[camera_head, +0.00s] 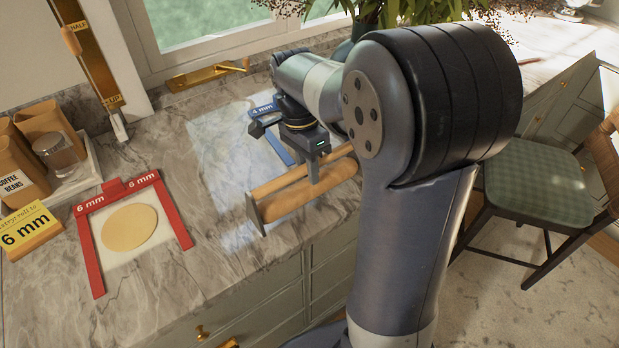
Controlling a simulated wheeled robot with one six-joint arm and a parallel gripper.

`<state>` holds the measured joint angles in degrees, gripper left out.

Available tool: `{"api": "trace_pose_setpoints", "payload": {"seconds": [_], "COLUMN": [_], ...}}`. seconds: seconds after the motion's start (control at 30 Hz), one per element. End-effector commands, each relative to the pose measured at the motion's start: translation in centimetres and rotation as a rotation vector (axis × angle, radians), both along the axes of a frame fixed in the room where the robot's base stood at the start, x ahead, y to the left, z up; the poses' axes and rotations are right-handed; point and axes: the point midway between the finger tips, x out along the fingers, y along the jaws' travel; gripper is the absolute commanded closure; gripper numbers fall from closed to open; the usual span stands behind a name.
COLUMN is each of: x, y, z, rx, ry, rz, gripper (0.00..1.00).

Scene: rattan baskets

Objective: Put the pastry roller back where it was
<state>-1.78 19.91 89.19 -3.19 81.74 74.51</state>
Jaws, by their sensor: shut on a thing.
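The pastry roller (291,200) is a light wooden cylinder lying near the front edge of the marble counter. A thin wooden rail (275,184) runs along its far side, and a dark upright end plate (255,214) stands at its left end. They look like parts of a stand around the roller. My gripper (314,175) points down and is shut on the roller near its middle.
A blue 4 mm frame (277,146) lies behind the roller. A red 6 mm frame (91,247) surrounds a flat dough disc (129,227) at left. A yellow 6 mm sign (28,229) and coffee bean bags stand far left. Counter between the red frame and roller is clear.

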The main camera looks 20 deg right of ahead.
Motion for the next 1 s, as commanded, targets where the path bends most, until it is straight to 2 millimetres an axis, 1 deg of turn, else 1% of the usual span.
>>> {"api": "trace_pose_setpoints", "payload": {"seconds": [0.1,0.23,0.53,0.83,0.87,1.0], "x": [-0.1,0.0,0.0,-0.1,-0.1,-0.1], "y": [0.0,0.0,0.0,0.0,0.0,0.0], "z": [-1.7,-2.9,-3.1,-4.1,-4.1,-4.0], "rx": [0.000,0.000,0.000,-0.001,0.000,0.000], "ry": [0.003,0.001,-0.001,0.002,0.003,0.003], "rz": [0.000,0.000,-0.001,0.000,0.000,0.000], "gripper": [1.00,1.00,1.00,1.00,0.77,0.66]}}
